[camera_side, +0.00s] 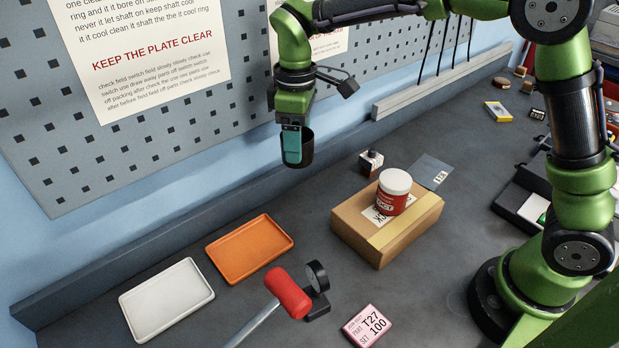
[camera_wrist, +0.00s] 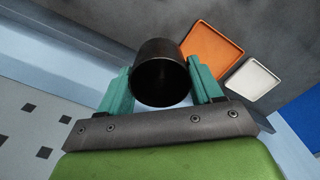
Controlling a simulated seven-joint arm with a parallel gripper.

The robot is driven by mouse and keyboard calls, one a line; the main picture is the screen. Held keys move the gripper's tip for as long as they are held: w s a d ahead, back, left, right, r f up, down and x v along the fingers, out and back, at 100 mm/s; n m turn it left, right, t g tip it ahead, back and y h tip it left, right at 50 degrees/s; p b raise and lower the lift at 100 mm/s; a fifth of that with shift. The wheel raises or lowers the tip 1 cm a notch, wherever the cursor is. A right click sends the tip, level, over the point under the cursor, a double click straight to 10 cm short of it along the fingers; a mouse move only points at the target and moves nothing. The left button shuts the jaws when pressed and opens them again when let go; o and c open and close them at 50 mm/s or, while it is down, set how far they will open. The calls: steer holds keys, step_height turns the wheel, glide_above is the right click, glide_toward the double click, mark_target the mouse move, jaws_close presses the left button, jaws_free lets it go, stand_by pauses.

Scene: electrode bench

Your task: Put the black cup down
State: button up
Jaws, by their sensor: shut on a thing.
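The black cup (camera_wrist: 160,62) is held between the two teal fingers of my gripper (camera_wrist: 159,84) in the wrist view, its dark open mouth facing the camera. In the side view my gripper (camera_side: 293,147) is shut on the cup (camera_side: 307,150), high above the bench near the pegboard wall. The cup is partly hidden behind a teal finger there and looks about upright. No surface touches its underside.
An orange tray (camera_side: 249,249) and a white tray (camera_side: 166,299) lie empty at the left; both also show in the wrist view. A cardboard box (camera_side: 400,238) bears a red-and-white jar (camera_side: 394,191).

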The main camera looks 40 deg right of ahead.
steer(key=s+a+n, duration=0.5)
steer(key=s+a, duration=0.3)
steer(key=a, duration=0.6)
steer(key=s+a+n, duration=0.5)
steer(key=s+a, duration=0.3)
steer(key=a, duration=0.5)
steer(key=f, duration=1.1)
steer(key=shift+s+a+f, duration=0.1)
steer(key=shift+s+a, duration=0.05)
steer(key=shift+a, duration=0.2)
steer(key=shift+f, duration=2.1)
steer(key=shift+f, duration=0.15)
steer(key=o, duration=1)
